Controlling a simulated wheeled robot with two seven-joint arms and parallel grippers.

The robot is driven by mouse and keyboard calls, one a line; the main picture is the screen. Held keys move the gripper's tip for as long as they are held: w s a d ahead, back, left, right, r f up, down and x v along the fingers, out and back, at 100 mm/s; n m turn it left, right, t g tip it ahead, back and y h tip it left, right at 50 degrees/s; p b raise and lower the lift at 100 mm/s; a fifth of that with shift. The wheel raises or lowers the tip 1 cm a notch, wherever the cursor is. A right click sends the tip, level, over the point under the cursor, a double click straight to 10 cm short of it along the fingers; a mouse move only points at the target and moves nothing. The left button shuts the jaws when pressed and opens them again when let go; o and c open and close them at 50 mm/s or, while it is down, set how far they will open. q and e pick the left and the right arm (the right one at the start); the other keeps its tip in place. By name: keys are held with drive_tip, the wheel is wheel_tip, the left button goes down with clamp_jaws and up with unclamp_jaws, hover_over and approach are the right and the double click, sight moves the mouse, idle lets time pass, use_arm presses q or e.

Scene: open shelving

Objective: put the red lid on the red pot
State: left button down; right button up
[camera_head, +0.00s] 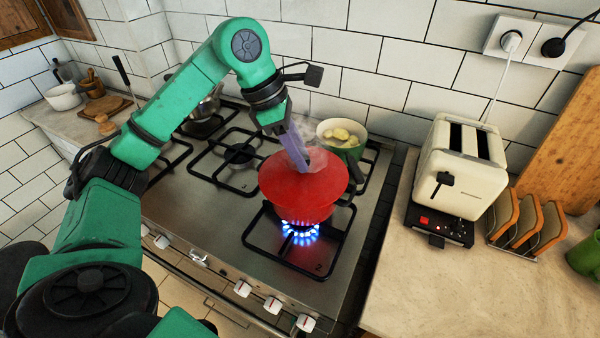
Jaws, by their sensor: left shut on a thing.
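The red lid (290,188) is in the middle of the head view, directly over the red pot (304,217). My left gripper (303,164) reaches down from behind and is shut on the lid near its middle; the fingers hide the grip point. The lid hides the top of the pot, and the two reds merge, so I cannot tell whether the lid touches the rim. The pot stands on the lit front right burner (300,234), with blue flames under it. My right gripper is not in view.
A green pot (346,147) with pale yellow pieces stands just behind, and a metal pan (205,112) is at the back left of the hob. A cream toaster (455,165) and toast rack (528,225) stand on the right counter. The front left hob is clear.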

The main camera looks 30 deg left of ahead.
sight(299, 172)
use_arm(q)
drive_tip(key=f, duration=0.4)
drive_tip(key=shift+s, duration=0.25)
drive_tip(key=shift+f, duration=0.15)
drive_tip(key=shift+d, duration=0.1)
drive_tip(key=c, duration=0.7)
unclamp_jaws()
drive_tip(key=shift+f, duration=0.1)
drive_tip(key=shift+c, duration=0.2)
drive_tip(key=shift+o, duration=0.9)
drive_tip(key=shift+w, duration=0.1)
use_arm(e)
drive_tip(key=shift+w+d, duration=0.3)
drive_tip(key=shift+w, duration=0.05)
use_arm(q)
drive_tip(key=v, duration=1.2)
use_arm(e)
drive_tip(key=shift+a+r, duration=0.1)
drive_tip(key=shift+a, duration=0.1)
